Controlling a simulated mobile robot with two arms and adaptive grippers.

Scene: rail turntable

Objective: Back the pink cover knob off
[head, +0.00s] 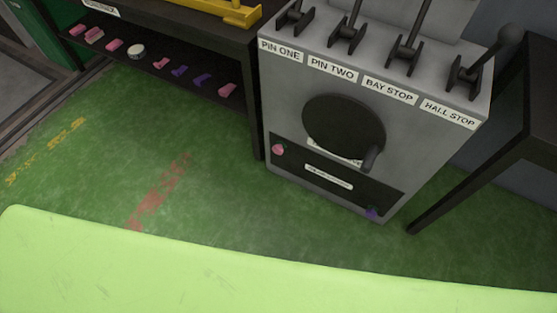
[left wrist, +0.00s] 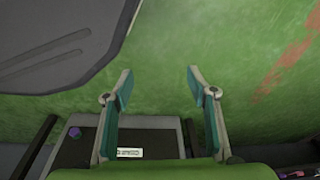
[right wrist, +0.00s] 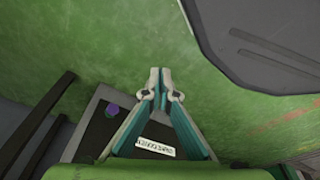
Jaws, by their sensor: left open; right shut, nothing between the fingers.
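The pink cover knob (head: 278,149) is at the upper left corner of a dark cover panel (head: 302,162) on the front of a grey lever cabinet (head: 283,111). A purple knob (head: 371,213) is at the panel's lower right corner. The purple knob also shows in the left wrist view (left wrist: 74,132) and the right wrist view (right wrist: 111,110). I cannot make out the pink knob in either wrist view. My left gripper (left wrist: 160,72) is open and empty. My right gripper (right wrist: 157,71) is shut with nothing in it. Neither gripper shows in the head view.
A black hand wheel (head: 342,122) with a crank handle sits above the panel. Several levers stand on the cabinet top. A dark shelf (head: 205,100) at left holds pink and purple pieces. A dark table leg (head: 455,190) stands at right. The green floor (head: 215,180) in front is clear.

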